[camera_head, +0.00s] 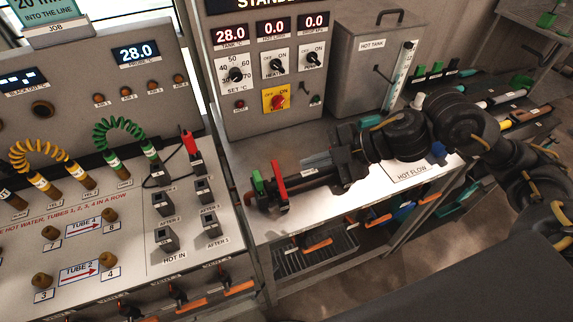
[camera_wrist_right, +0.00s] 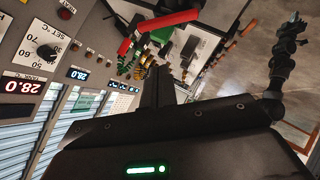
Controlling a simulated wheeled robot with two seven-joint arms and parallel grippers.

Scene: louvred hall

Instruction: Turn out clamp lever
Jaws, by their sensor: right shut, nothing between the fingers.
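A red lever (camera_head: 279,181) and a green lever (camera_head: 258,185) stand upright side by side on dark fittings at the left of the white bench; the red one also shows in the wrist view (camera_wrist_right: 168,20). Several orange-tipped handles (camera_head: 318,243) run along the front edge below. I cannot tell which of these is the clamp lever. My right gripper (camera_head: 325,172) is just right of the red lever, pointing left over the bench. Its fingers (camera_wrist_right: 157,75) are shut and empty. Dark parts around the fingertips blend together, so contact cannot be told. My left gripper is not in view.
A grey hot tank (camera_head: 360,80) and a control panel (camera_head: 270,90) stand behind the bench. A sloped panel (camera_head: 120,240) with knobs, sockets and yellow and green coiled leads is at left. A wire basket (camera_head: 315,258) hangs below the bench.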

